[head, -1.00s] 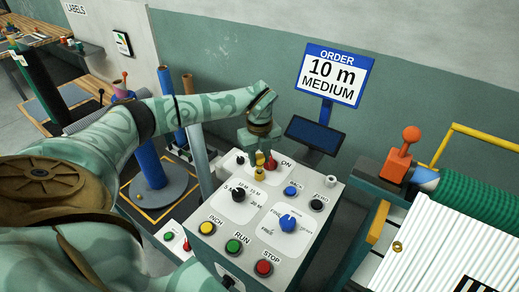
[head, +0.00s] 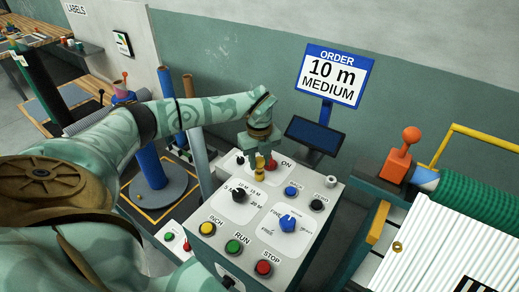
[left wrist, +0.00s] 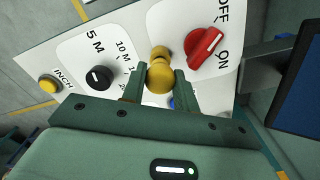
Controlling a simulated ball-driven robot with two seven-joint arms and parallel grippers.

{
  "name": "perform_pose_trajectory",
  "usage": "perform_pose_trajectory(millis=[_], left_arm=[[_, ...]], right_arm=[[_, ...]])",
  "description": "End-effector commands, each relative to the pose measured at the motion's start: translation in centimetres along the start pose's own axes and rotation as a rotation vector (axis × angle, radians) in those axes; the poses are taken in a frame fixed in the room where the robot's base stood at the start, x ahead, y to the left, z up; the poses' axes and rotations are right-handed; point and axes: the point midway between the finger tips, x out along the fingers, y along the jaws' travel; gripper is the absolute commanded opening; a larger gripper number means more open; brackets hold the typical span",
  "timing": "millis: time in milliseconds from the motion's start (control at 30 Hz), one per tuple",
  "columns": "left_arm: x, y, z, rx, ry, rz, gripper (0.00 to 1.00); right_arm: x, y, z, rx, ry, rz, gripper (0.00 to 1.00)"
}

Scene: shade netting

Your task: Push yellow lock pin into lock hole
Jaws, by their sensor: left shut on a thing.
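The yellow lock pin (head: 259,174) stands on the top face of the grey control box, left of the red OFF/ON switch (head: 271,165). My left gripper (head: 261,163) has come down over it from above, with its green fingers on either side of the pin's upper part. In the left wrist view the round yellow head of the pin (left wrist: 159,77) sits between the two fingertips, and the gripper is shut on it. The lock hole cannot be made out; the pin and fingers cover that spot. My right gripper is not in view.
The control box (head: 215,240) carries a black length knob (head: 238,195), a blue knob (head: 287,222) and several push buttons. A dark screen (head: 315,132) and order sign (head: 334,75) stand behind. An orange lever (head: 397,160) and green netting roll (head: 485,208) are at right.

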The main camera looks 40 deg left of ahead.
Motion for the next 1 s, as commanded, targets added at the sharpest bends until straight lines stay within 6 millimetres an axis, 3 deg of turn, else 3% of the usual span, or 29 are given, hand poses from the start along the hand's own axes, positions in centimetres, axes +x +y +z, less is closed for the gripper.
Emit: perform_pose_trajectory(millis=[967,1000], left_arm=[[1.6,0.0,-0.1,0.001,0.001,0.001,0.0],[1.6,0.0,-0.1,0.001,0.001,0.001,0.32]], right_arm=[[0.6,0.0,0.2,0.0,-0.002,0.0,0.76],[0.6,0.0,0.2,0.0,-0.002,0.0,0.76]])
